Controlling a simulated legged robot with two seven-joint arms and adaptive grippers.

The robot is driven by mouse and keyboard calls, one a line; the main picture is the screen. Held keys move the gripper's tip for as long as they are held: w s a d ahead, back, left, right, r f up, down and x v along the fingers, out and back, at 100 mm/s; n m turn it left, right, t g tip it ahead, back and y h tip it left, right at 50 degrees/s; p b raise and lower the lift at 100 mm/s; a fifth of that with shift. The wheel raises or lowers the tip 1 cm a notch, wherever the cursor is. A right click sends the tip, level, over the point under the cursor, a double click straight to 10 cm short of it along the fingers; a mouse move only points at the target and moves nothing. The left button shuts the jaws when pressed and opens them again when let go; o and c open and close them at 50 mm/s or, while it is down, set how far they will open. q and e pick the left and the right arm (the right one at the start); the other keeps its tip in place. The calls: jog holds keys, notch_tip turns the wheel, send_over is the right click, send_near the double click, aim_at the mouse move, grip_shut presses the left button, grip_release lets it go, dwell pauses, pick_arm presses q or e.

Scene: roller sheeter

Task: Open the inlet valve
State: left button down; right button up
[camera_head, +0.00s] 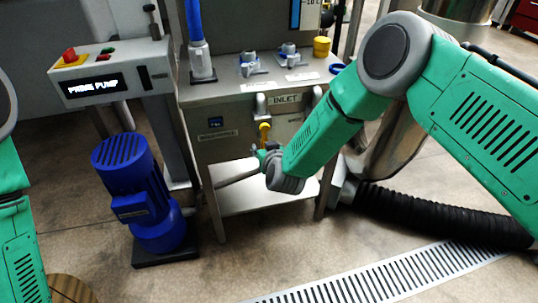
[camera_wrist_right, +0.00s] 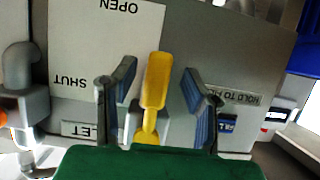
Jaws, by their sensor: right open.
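The yellow inlet valve handle (camera_head: 264,131) is on the front of the grey cabinet (camera_head: 225,150), below and left of the INLET label (camera_head: 287,98). In the right wrist view the handle (camera_wrist_right: 154,82) stands almost upright in the picture, beside a white card (camera_wrist_right: 95,45) with upside-down OPEN and SHUT markings. My right gripper (camera_head: 262,158) is at the cabinet front by the handle. In the right wrist view its open fingers (camera_wrist_right: 160,85) are on either side of the handle, with visible gaps. My left gripper is out of view; only green arm parts show at the left edge.
A blue pump (camera_head: 130,185) stands on the floor left of the cabinet, below a control box (camera_head: 105,75) with a red button. Small valves (camera_head: 288,53) and a yellow cup (camera_head: 321,46) are on the cabinet top. A black hose (camera_head: 430,212) and floor grate (camera_head: 390,275) lie right.

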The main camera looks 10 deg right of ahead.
jog(key=v, duration=1.1)
jog(key=shift+f, duration=0.2)
jog(key=s+d+f+g+p, duration=0.1)
jog(key=s+d+f+g, duration=0.15)
jog(key=s, duration=0.35)
jog(key=s+d+f+n+g+p, duration=0.1)
jog(key=s+d+f+g, duration=0.1)
jog(key=s+f, duration=0.25)
jog(key=s+d+f+g+p, duration=0.1)
jog(key=s+d+f+g, duration=0.15)
jog(key=s, duration=0.45)
jog(key=s+d+g, duration=0.3)
jog(key=s+d, duration=0.1)
jog(key=s, duration=0.5)
jog(key=s+d+g+p, duration=0.1)
jog(key=s+d, duration=0.3)
jog(key=s, duration=0.5)
jog(key=shift+s+m+g, duration=0.3)
jog(key=shift+g, duration=0.6)
